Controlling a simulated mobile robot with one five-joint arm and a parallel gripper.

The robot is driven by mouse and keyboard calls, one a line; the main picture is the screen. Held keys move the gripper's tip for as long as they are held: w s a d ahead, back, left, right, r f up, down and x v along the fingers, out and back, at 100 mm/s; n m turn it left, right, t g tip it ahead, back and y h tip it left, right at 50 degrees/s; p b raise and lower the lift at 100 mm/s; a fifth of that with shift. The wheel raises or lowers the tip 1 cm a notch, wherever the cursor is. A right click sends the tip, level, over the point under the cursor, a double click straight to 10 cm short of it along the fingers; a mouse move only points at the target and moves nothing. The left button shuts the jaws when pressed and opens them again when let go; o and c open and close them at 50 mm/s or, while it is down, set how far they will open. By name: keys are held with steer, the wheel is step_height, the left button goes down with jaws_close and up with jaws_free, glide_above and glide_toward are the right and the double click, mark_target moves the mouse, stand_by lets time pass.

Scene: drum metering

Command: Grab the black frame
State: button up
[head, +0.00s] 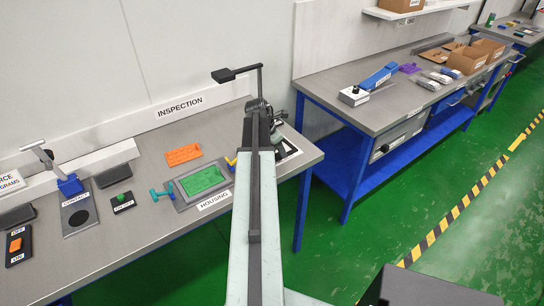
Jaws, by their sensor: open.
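A black-edged frame shape with a pale inside (291,151) lies at the right end of the inspection table, partly hidden behind my arm. I cannot tell whether it is a loose part or a marking on the table. My arm reaches up the middle of the view, and my gripper (275,124) is at its far end, open, small and partly hidden by the arm. The gripper is just behind and left of the frame shape. I cannot tell whether they touch.
A grey fixture (179,203) holds a green plate (202,180) left of my arm. An orange plate (183,154) lies behind it. A black angled bracket (237,73) rises near my arm's end. Another workbench (395,103) stands right, beyond a gap.

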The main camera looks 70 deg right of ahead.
steer(key=b+x, duration=0.1)
steer(key=x, duration=0.2)
steer(key=shift+w+a, duration=0.1)
steer(key=shift+r, duration=0.25)
jaws_close()
step_height(320, 180, up, 10)
steer(key=p, duration=1)
steer(key=shift+r, duration=0.15)
